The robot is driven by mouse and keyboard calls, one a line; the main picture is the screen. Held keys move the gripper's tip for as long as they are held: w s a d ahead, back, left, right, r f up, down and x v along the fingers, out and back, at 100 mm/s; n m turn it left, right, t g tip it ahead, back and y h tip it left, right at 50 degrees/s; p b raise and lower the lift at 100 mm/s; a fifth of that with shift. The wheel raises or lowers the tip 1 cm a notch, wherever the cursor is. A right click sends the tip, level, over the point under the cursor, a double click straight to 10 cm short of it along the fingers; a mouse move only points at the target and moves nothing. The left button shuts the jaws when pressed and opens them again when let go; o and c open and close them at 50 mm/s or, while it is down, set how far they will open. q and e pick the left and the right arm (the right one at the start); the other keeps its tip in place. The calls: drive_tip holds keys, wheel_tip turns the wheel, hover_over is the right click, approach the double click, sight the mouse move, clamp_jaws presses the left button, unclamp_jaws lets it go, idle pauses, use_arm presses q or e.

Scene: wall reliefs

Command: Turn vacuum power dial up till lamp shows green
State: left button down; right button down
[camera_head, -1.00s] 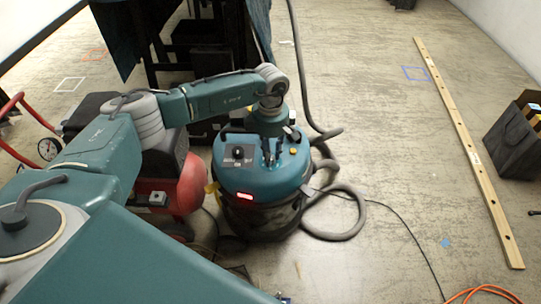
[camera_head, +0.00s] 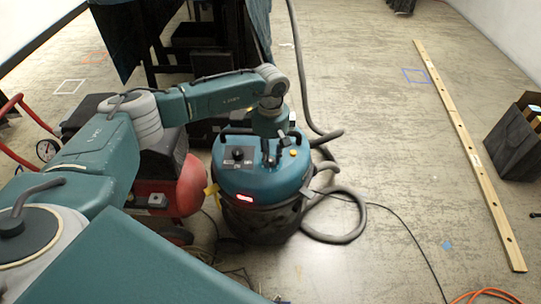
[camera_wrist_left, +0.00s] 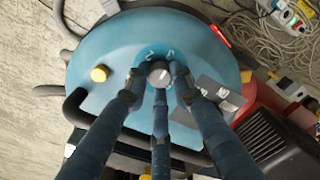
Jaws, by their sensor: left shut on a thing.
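The vacuum (camera_head: 240,180) is a round teal-topped drum with a dark lower body, standing on the floor in the middle of the head view. Its lamp (camera_head: 244,197) on the front edge glows red; the same red light shows in the wrist view (camera_wrist_left: 220,35). My left gripper (camera_head: 270,159) reaches down onto the vacuum's lid. In the left wrist view its fingers are shut around a dial with a grey cap (camera_wrist_left: 159,76), with white marks on the lid beside it. The fingers hide the dial's sides. My right gripper is out of view.
A dark panel with a black knob (camera_head: 238,153) and a yellow button (camera_head: 293,153) sit on the lid. A grey hose (camera_head: 345,236) coils right of the vacuum. A red compressor (camera_head: 190,185) stands close left. Floor farther right is mostly clear before a wooden plank (camera_head: 468,150).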

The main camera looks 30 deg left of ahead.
sight(271, 159)
use_arm(q)
drive_tip(key=c, duration=1.5)
unclamp_jaws()
drive_tip(key=shift+r, duration=0.1)
wheel_tip(271, 159, up, 12)
drive_tip(key=shift+f, duration=0.1)
drive_tip(key=shift+d, duration=0.1)
